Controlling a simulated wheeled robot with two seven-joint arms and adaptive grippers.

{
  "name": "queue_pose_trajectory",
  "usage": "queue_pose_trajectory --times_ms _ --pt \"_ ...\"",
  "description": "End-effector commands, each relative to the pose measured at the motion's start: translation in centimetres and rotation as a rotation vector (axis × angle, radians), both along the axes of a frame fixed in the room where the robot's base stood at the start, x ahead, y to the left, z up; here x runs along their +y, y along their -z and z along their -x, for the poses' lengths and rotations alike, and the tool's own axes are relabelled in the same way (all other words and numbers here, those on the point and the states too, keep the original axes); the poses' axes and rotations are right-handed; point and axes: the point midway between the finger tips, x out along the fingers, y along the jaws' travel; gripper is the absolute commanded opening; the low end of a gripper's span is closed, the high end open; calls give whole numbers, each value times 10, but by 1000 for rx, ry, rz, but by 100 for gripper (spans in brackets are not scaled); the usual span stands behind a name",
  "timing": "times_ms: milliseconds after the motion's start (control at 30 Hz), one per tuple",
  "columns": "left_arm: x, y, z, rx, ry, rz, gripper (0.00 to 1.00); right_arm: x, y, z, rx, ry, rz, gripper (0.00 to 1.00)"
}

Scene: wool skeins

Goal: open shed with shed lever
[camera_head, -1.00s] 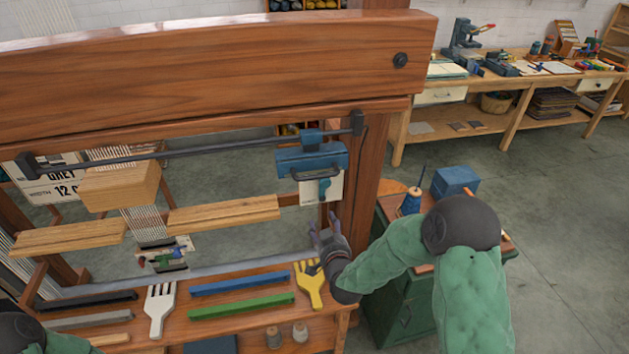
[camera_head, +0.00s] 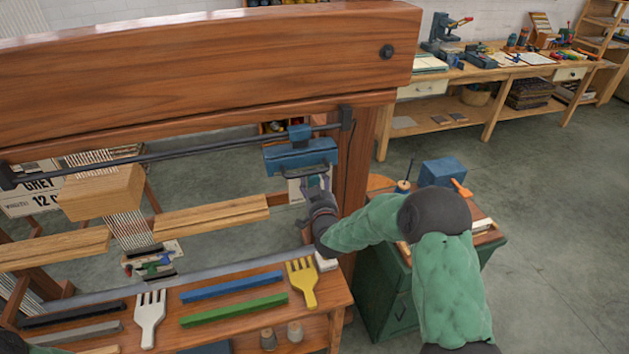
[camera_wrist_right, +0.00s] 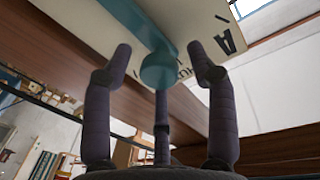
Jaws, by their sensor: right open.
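The shed lever is a teal bar with a round knob (camera_wrist_right: 158,72), seen close in the right wrist view in front of a pale plate (camera_wrist_right: 205,25) with black lettering. In the head view the blue lever housing (camera_head: 300,156) sits at the right end of the dark rail, and my gripper hides most of the lever. My right gripper (camera_head: 316,184) is just below the housing. In the wrist view its fingers (camera_wrist_right: 157,62) are spread on both sides of the knob, apart from it as far as I can see. My left gripper is out of view.
The loom's front shelf holds a white fork (camera_head: 150,315), a yellow fork (camera_head: 302,282), a blue bar (camera_head: 232,288) and a green bar (camera_head: 235,310). The loom's right post stands close to my right gripper. A green cabinet (camera_head: 385,295) stands below my right arm.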

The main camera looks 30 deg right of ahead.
Motion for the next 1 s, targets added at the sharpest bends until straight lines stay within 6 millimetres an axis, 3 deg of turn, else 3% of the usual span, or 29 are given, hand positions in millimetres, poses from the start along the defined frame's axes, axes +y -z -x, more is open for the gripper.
queue_pose_trajectory --times_ms 200,467,667,1000 --pt "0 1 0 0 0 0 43 -4 0 -12 1 0 0 58" --pt "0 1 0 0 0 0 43 -5 0 -12 0 0 0 58" --pt "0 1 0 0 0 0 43 -4 0 -12 0 0 0 1" --pt "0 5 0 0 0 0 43 -2 0 -13 3 0 26 0"
